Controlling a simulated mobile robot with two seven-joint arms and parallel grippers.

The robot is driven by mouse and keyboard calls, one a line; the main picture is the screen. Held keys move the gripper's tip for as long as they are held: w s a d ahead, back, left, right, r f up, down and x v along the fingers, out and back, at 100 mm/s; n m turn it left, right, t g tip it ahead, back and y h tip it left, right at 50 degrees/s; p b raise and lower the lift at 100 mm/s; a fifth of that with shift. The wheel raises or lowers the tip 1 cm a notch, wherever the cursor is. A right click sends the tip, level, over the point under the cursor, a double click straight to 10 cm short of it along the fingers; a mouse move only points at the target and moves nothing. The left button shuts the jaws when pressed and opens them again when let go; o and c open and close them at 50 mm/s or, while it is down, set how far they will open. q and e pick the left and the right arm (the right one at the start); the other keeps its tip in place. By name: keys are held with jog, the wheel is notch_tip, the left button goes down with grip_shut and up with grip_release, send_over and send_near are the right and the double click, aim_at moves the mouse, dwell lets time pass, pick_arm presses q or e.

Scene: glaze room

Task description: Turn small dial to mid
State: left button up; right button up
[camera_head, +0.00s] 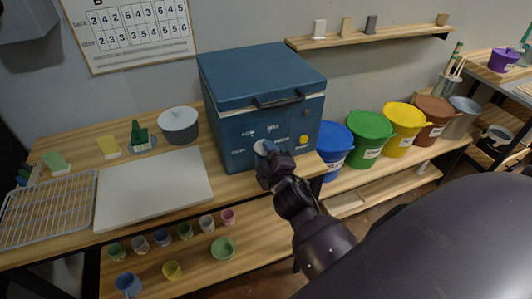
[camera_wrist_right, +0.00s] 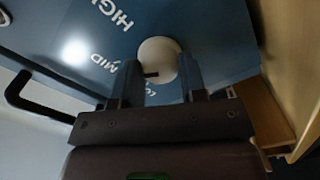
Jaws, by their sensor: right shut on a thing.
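The blue kiln (camera_head: 225,125) stands on the wooden bench, with white labels on its front. Its small pale dial (camera_head: 261,146) is partly hidden by my right gripper (camera_head: 266,156) in the head view. In the right wrist view the round white dial (camera_wrist_right: 158,52) sits between the fingers of the right gripper (camera_wrist_right: 160,82), which is shut on it. The labels HIGH (camera_wrist_right: 112,12) and MID (camera_wrist_right: 104,62) lie left of the dial; a third label is mostly hidden behind a finger. My left gripper is not in view.
A yellow knob (camera_head: 303,139) is on the kiln front, right of the dial. The kiln's dark handle (camera_head: 278,100) juts out above. A white board (camera_head: 155,188) and a lidded grey pot (camera_head: 178,125) are to the left. Coloured buckets (camera_head: 370,130) stand to the right.

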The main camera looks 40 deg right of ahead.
dwell(0.3)
jog(key=o, duration=0.9)
jog(key=shift+s, duration=0.1)
jog(key=v, duration=1)
jog(key=shift+s, duration=0.3)
